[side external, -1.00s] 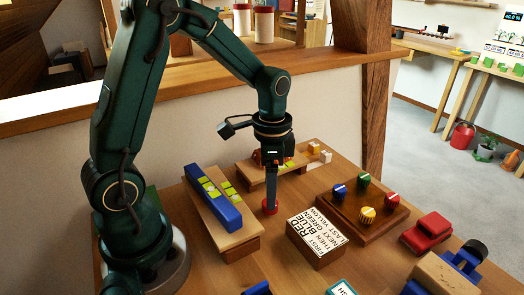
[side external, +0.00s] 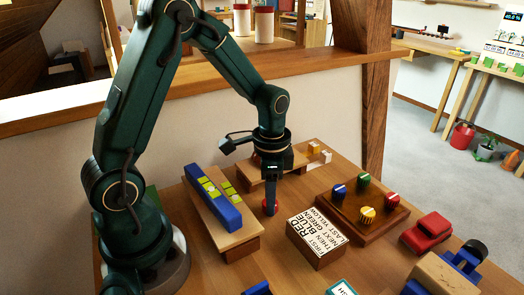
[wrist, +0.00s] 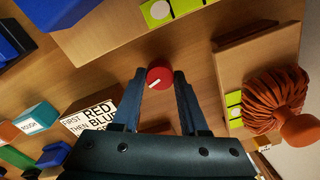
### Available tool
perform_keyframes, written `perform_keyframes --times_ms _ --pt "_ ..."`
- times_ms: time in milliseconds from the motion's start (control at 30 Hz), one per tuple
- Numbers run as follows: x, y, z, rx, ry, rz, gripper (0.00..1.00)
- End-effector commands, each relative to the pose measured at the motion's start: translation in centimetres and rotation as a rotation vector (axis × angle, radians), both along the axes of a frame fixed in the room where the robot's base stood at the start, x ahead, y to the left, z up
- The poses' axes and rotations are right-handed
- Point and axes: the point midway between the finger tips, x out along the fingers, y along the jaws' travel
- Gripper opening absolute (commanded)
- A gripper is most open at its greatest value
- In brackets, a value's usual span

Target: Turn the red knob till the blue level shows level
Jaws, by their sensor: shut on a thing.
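The red knob (side external: 270,209) sits low on the table, right of the blue level. In the wrist view the knob (wrist: 160,75) is a red disc with a white mark pointing to the lower left. My gripper (side external: 270,198) points straight down over it, and its two fingers are shut on the knob's sides. The blue level (side external: 225,209) is a long blue bar with yellow-green windows, lying along a wooden block.
A sign block (side external: 316,242) with an order of colours stands right of my gripper. Behind it, a wooden board (side external: 350,222) carries blue, green, red and yellow knobs. A low wooden stand (side external: 255,172) is behind my gripper.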

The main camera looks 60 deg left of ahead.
Motion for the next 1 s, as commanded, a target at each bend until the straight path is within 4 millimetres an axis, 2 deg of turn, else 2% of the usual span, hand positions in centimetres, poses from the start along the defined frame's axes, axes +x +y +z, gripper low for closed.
perform_keyframes --times_ms 267,1000 --pt "0.04 0.00 0.04 0.000 -0.001 0.121 0.00" --pt "0.05 -0.03 0.06 -0.002 -0.002 0.679 0.00"
